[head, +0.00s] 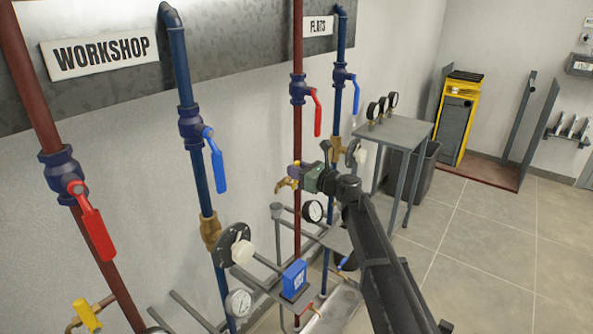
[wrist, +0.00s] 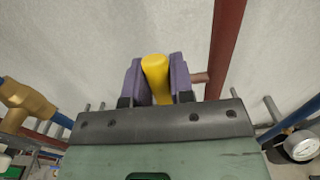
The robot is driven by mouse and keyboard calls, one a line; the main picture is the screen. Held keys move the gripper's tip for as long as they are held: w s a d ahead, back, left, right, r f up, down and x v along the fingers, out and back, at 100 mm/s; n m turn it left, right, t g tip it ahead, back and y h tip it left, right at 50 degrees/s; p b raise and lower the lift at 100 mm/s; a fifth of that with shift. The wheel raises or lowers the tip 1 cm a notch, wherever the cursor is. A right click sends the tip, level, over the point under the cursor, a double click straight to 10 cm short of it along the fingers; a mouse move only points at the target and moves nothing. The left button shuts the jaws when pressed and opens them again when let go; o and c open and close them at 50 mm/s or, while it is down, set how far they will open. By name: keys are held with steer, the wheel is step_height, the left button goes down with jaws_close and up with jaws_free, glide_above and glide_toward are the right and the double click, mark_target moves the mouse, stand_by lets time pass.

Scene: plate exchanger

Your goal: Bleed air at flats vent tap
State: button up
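The flats vent tap (head: 284,185) is a small brass fitting on the red pipe under the FLATS sign, partly hidden by my gripper (head: 300,176) in the head view. Its yellow handle (wrist: 156,78) stands between the two purple fingers of my gripper (wrist: 157,82) in the wrist view. The fingers touch or nearly touch the handle on both sides and look shut on it. The handle's lower part and the tap's outlet are hidden in the wrist view. The red flats pipe (wrist: 225,50) runs just right of the fingers.
The flats red lever (head: 318,113) and blue lever (head: 355,95) hang above my gripper. A pressure gauge (head: 313,211) is just below it. The workshop tap's yellow handle (head: 86,315) is at lower left.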

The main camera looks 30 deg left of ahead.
steer(key=o, duration=0.4)
steer(key=shift+o, duration=0.2)
steer(key=s+d, duration=0.1)
steer(key=d, duration=0.9)
steer(key=shift+s+d, duration=0.2)
steer(key=shift+d, duration=0.2)
